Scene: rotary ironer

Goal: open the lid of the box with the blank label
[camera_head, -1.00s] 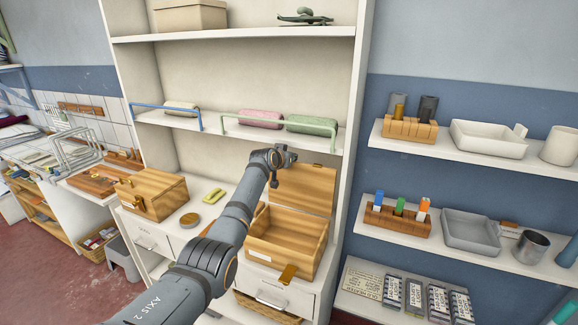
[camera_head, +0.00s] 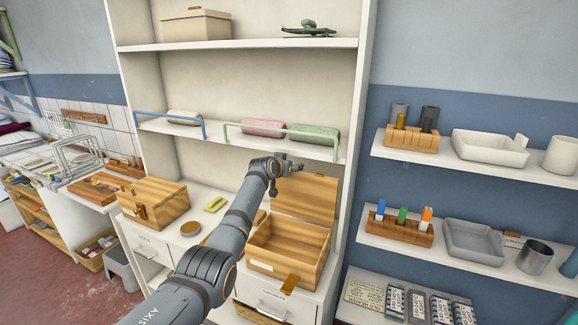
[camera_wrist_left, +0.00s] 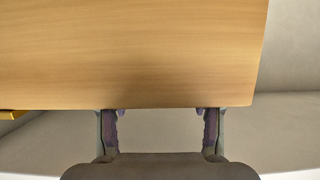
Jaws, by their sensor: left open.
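The wooden box (camera_head: 283,262) on the right of the counter has a pale label (camera_head: 261,265) on its front; any writing on it is too small to make out. A brass hasp (camera_head: 290,284) shows at its front. Its lid (camera_head: 308,198) stands up at the back, leaving the box open and its inside visible. My left gripper (camera_head: 294,165) is at the lid's upper edge. In the left wrist view, the open fingers (camera_wrist_left: 160,115) are at the edge of the lid (camera_wrist_left: 130,55), with nothing visibly clamped. My right gripper is out of view.
A second wooden box (camera_head: 154,204), shut, stands left on the counter. A yellow-green object (camera_head: 215,204) and a round brown item (camera_head: 190,228) lie between. A shelf with rolled towels (camera_head: 263,128) and rails is above. The cabinet's side panel (camera_head: 354,170) rises close to the right.

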